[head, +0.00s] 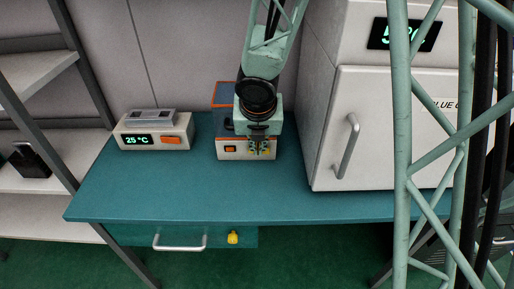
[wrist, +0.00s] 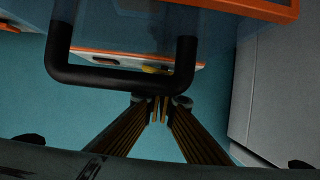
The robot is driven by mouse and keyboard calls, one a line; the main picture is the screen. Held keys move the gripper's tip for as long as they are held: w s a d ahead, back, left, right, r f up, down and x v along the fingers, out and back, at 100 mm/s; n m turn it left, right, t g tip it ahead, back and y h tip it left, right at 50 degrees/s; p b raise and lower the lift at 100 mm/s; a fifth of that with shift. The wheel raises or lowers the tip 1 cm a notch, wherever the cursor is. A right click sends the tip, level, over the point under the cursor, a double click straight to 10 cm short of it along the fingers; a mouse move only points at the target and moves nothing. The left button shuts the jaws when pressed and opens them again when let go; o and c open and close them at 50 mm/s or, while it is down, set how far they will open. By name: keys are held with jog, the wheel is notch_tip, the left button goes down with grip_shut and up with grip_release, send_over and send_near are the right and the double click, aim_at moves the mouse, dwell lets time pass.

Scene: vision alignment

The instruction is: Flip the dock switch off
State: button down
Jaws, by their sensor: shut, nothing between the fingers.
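A white and orange unit (head: 223,154) stands at the middle back of the teal bench, mostly behind my gripper. A small orange rocker switch (head: 230,149) in a dark surround is on its front face, left of my gripper (head: 259,151). Which way the switch is tipped is too small to tell. My gripper is shut and empty, pointing down in front of the unit's face. In the wrist view the closed fingertips (wrist: 159,112) are just below a black U-shaped handle (wrist: 120,79), beside the unit's orange-edged panel (wrist: 125,58). Contact with the unit cannot be told.
A white device (head: 155,145) with a 25 °C display and an orange button sits left on the bench (head: 300,205). A large white cabinet (head: 380,125) with a grey handle stands close on the right. Bench space in front is clear. Shelves stand left.

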jog(key=shift+s, duration=0.2)
jog(key=shift+s+a+b, duration=0.2)
jog(key=shift+s+b, duration=0.3)
jog(key=shift+s, duration=0.3)
jog(key=s+p+v, duration=0.1)
jog(key=p+v, duration=0.5)
jog(key=v, duration=0.4)
jog(key=shift+s+a, duration=0.35)
jog(key=shift+s, duration=0.1)
jog(key=shift+r, duration=0.1)
dwell(0.4)
